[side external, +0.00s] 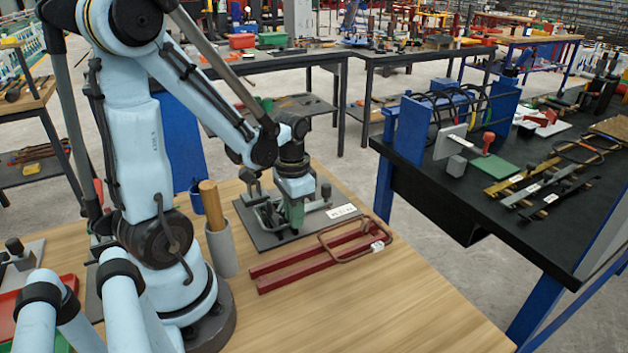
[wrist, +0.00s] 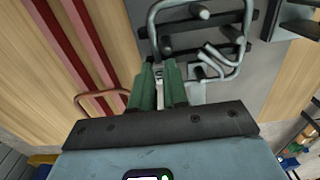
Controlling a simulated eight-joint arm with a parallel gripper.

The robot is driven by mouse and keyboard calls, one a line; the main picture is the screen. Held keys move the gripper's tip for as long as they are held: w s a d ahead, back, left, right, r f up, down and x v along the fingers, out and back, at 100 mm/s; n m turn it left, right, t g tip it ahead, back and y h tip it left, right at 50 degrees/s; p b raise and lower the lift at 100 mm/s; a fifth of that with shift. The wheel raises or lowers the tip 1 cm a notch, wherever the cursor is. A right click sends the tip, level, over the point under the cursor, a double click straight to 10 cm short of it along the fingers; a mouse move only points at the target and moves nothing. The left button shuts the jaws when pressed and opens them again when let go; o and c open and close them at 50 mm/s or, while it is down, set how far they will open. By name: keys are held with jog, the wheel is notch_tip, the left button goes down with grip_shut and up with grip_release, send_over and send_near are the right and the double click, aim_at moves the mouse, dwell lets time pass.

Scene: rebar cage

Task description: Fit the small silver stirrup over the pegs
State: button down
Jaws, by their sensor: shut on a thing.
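The small silver stirrup (wrist: 241,62) is a bent wire loop with its near side at my gripper. My gripper (wrist: 158,72) has green fingers closed on the stirrup, over the grey peg board (side external: 262,238). In the side view my gripper (side external: 293,228) points down at the board, and the stirrup (side external: 264,216) shows beside it. Dark pegs (wrist: 200,13) stand on the board, and the loop overlaps several of them in the wrist view. I cannot tell whether the loop is around the pegs or above them. The fingers hide the held part.
Two red rails (side external: 310,262) lie in front of the board with a larger brown stirrup (side external: 388,232) across their right end. A grey cup (side external: 222,250) with a wooden handle stands left of the board. The table's front right is clear. A black bench (side external: 425,180) stands at right.

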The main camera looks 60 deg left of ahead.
jog(key=shift+f, duration=0.15)
jog(key=c, duration=1.1)
grip_release()
jog(key=shift+o, duration=0.2)
notch_tip(320, 180, up, 12)
notch_tip(320, 180, up, 6)
dwell(1.2)
jog(key=w+d+f+t, duration=0.2)
jog(key=d+f+t, duration=0.1)
jog(key=d, duration=0.3)
jog(key=w+d+f+t, duration=0.1)
jog(key=d+f+t, duration=0.2)
jog(key=d, duration=0.3)
jog(key=shift+w+f+t, duration=0.25)
jog(key=shift+w+t, duration=0.1)
jog(key=shift+t, duration=0.25)
